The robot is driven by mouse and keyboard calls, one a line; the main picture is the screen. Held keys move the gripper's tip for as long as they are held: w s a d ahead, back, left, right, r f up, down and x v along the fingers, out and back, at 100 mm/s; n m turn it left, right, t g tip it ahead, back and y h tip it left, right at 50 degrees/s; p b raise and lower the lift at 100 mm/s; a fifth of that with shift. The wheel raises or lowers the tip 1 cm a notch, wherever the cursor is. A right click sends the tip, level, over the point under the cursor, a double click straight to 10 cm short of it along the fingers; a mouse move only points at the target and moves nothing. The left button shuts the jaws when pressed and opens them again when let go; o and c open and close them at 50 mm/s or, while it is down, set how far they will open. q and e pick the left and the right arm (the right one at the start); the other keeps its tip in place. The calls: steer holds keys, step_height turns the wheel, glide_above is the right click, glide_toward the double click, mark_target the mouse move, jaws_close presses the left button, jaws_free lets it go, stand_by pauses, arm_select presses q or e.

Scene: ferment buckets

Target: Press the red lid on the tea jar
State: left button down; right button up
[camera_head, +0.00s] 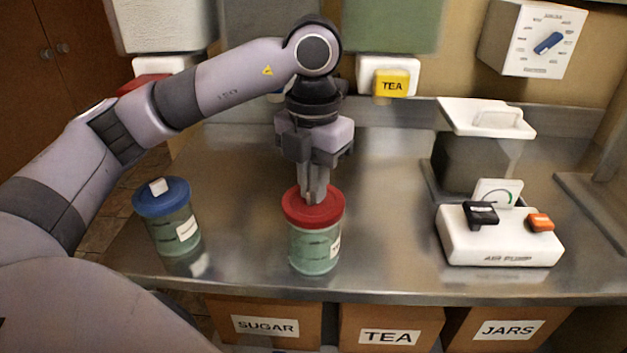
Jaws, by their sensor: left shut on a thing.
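The tea jar (314,252) is a clear greenish jar standing upright near the front middle of the steel counter. Its label is partly turned to the right and cannot be read. The red lid (300,213) sits on top of the jar and looks level. My left gripper (314,192) comes down from above, its fingers pointing down and close together at the middle of the lid. The fingers are shut on the lid's top part, which they mostly hide. My right gripper is not in view.
A jar with a blue lid (161,197) stands to the left. A white air pump (500,246) with black and orange switches is to the right, a lidded grey container (470,160) behind it. A yellow TEA tag (391,85) hangs at the back. The steel counter (390,220) is clear between jar and pump.

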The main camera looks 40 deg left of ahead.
arm_select(q)
steer(key=shift+f, duration=0.1)
stand_by(0.6)
steer(key=c, duration=0.7)
jaws_free()
steer(key=shift+r+p, duration=2.55)
steer(key=shift+r, duration=1)
jaws_close()
